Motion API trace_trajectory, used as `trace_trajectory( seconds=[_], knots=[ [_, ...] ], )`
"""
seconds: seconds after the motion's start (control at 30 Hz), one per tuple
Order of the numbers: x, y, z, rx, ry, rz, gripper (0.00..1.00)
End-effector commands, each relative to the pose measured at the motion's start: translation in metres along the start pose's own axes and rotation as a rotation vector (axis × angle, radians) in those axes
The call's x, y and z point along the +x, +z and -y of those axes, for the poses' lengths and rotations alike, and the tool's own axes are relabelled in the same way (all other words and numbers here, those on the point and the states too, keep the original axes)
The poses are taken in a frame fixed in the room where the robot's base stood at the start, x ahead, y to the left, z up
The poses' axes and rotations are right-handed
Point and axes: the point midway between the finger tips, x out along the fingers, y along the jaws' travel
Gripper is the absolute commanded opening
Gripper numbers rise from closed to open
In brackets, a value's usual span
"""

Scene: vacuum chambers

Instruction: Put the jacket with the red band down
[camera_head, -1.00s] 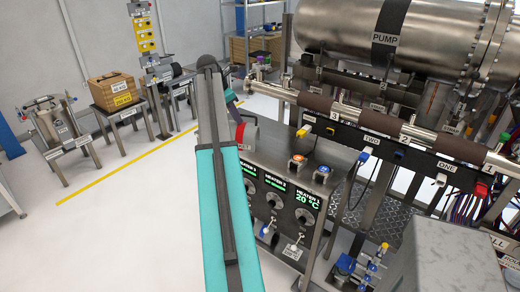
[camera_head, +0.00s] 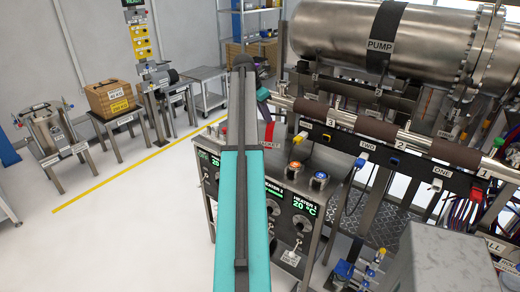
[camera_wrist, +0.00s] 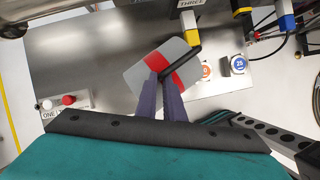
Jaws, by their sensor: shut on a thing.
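The jacket with the red band is a grey, flat-looking piece (camera_wrist: 142,78) with a red stripe across it. In the wrist view it is tilted over the metal bench top (camera_wrist: 85,65), and I cannot tell whether it touches it. My gripper (camera_wrist: 164,78) has its two dark fingers close together on the jacket at the red band. In the head view my teal arm hides the gripper and much of the jacket; a red and grey part of the jacket (camera_head: 268,134) shows right of the arm, above the heater cabinet (camera_head: 290,215).
A pipe with brown jackets (camera_head: 376,129) and hanging plugs runs close on the right, below the pump (camera_head: 350,35). Orange (camera_head: 296,167) and blue knobs (camera_head: 320,175) sit on the cabinet top. Red and white buttons (camera_wrist: 68,100) stand at the bench's left.

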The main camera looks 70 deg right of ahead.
Motion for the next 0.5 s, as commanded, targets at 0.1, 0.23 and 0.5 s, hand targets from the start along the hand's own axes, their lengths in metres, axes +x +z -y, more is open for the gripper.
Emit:
trace_trajectory(
  seconds=[0.1, 0.23, 0.5],
  knots=[
    [0.009, -0.004, 0.001, -0.001, -0.001, 0.0, 0.0],
    [0.023, -0.011, 0.002, -0.001, -0.002, -0.001, 0.0],
    [0.05, -0.023, 0.001, 0.0, 0.0, 0.0, 0.0]
  ],
)
